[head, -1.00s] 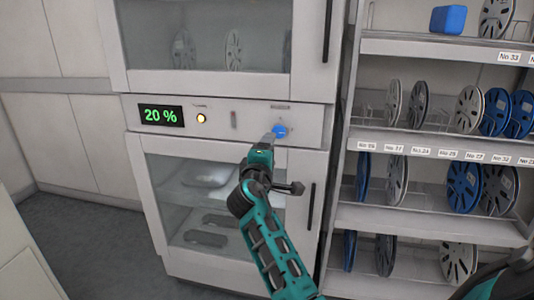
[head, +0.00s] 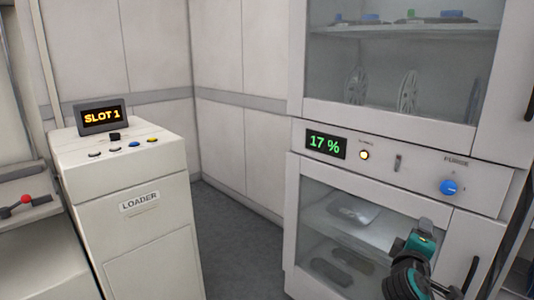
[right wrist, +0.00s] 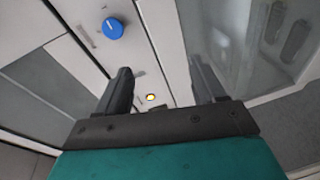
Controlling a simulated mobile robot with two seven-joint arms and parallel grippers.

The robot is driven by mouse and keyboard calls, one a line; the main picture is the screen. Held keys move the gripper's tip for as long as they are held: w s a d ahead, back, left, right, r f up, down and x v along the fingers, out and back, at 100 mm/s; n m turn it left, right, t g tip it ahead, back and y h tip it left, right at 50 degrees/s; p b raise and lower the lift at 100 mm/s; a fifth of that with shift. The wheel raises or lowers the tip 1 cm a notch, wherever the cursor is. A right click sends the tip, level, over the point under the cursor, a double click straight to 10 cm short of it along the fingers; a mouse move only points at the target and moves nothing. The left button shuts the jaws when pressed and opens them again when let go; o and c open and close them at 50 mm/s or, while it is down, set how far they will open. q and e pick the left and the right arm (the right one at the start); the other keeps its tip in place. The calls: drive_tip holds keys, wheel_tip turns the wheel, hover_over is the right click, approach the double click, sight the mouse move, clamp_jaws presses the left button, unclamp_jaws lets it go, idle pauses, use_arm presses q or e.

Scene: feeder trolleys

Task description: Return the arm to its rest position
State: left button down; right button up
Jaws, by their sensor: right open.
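My right gripper (head: 424,228) shows at the lower right of the head view, in front of the cabinet's lower glass door. It is apart from the blue knob (head: 449,187), which sits up and to the right of it on the cabinet panel. In the right wrist view my right gripper (right wrist: 161,67) has its two dark fingers spread, with nothing between them. The knob (right wrist: 113,28) shows at the upper left there, and the lit lamp (right wrist: 151,97) shows beyond the fingers. My left gripper is not seen.
The white cabinet's panel (head: 420,178) has a green display (head: 326,145) reading 17 %. Its lower glass door (head: 312,215) looks shut. A loader (head: 150,240) with a SLOT 1 screen (head: 101,117) stands at left. Grey floor (head: 235,235) lies clear between them.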

drive_tip(key=s+a+f+m+y+p, duration=0.1)
drive_tip(key=s+a+f+y, duration=0.25)
drive_tip(key=s+f, duration=0.2)
drive_tip(key=s+a+f+y+p, duration=0.1)
drive_tip(key=s+a+f+y, duration=0.3)
drive_tip(key=f, duration=0.3)
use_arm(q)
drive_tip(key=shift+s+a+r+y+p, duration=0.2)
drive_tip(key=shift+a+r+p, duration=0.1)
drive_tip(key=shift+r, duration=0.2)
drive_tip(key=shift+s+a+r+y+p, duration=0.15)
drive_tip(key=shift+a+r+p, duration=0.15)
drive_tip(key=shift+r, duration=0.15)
use_arm(e)
drive_tip(key=s+a+f+m+g+y, duration=0.1)
drive_tip(key=s+a+f+m+y, duration=0.1)
drive_tip(key=s+a, duration=0.3)
drive_tip(key=s+a+f+m+g+y, duration=0.1)
drive_tip(key=s+a+f+m+y, duration=0.2)
drive_tip(key=s+a, duration=0.3)
drive_tip(key=s+f, duration=0.1)
drive_tip(key=s, duration=0.3)
drive_tip(key=shift+s+a+f, duration=0.2)
drive_tip(key=shift+s, duration=0.2)
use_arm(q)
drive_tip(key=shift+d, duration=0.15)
